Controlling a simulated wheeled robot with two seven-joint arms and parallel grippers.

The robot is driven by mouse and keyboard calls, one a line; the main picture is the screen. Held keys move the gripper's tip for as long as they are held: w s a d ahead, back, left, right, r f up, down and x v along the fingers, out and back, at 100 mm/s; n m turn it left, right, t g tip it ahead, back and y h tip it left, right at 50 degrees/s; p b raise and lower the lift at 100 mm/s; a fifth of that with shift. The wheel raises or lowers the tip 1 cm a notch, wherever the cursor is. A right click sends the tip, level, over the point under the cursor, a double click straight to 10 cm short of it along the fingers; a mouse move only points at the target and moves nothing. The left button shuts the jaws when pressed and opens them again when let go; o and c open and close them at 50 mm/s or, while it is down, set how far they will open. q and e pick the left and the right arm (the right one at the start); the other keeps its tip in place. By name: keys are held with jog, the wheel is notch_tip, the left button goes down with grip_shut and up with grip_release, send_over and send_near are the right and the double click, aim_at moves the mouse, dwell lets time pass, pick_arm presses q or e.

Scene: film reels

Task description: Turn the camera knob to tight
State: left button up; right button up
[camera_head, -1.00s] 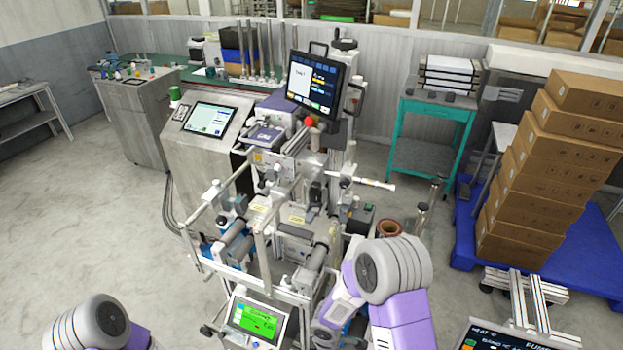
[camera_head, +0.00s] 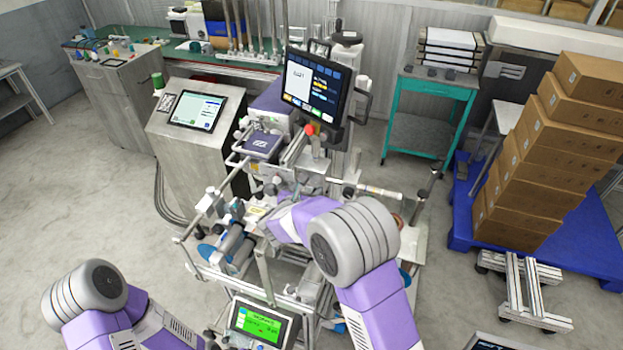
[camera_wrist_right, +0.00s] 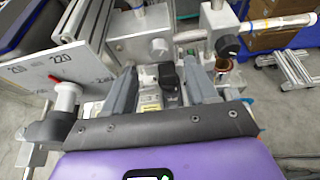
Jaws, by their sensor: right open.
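My right gripper (camera_head: 278,208) reaches into the middle of the reel machine (camera_head: 245,262) in the head view, where my forearm hides much of it. In the right wrist view its two grey fingers stand apart and the gripper (camera_wrist_right: 163,88) is open. A small black part (camera_wrist_right: 168,80), possibly the camera knob, lies between the fingers in that view; I cannot tell its setting or any contact. Another dark round knob (camera_wrist_right: 228,46) sits on a metal block to the right, beyond the fingers. My left arm shows at the lower left of the head view, its gripper out of sight.
A tilted monitor (camera_head: 313,85) with a red button stands above the machine, a display console (camera_head: 195,112) at its left. A green-screen panel (camera_head: 257,325) is in front. A white plate marked 220 (camera_wrist_right: 60,75) stands left of the fingers. Stacked cartons (camera_head: 545,150) are at right.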

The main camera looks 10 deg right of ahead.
aim_at(315, 183)
jog(key=x, duration=0.5)
jog(key=shift+a+f, duration=0.15)
jog(key=shift+w, duration=0.2)
jog(key=shift+d, duration=0.25)
jog(key=shift+w+f, duration=0.1)
jog(key=shift+f, duration=0.05)
jog(key=c, duration=1.1)
jog(key=shift+o, duration=0.2)
jog(key=m+t+y+b, duration=0.1)
jog(key=m+b, duration=0.2)
jog(key=b, duration=0.7)
jog(key=m+t+y+b, duration=0.1)
jog(key=m+t+b, duration=0.1)
jog(key=b, duration=0.9)
jog(key=f+m+t+y+b, duration=0.1)
jog(key=m+b, duration=0.3)
jog(key=b, duration=0.6)
jog(key=shift+s+d+y, duration=0.2)
jog(key=shift+d+y, duration=0.15)
jog(key=shift+y, duration=0.05)
jog(key=shift+r+m+t+b, duration=0.1)
jog(key=shift+m+t+b, duration=0.45)
jog(key=shift+b, duration=0.2)
jog(key=shift+r+m+t, duration=0.1)
jog(key=shift+m+t, duration=0.35)
jog(key=shift+m, duration=0.7)
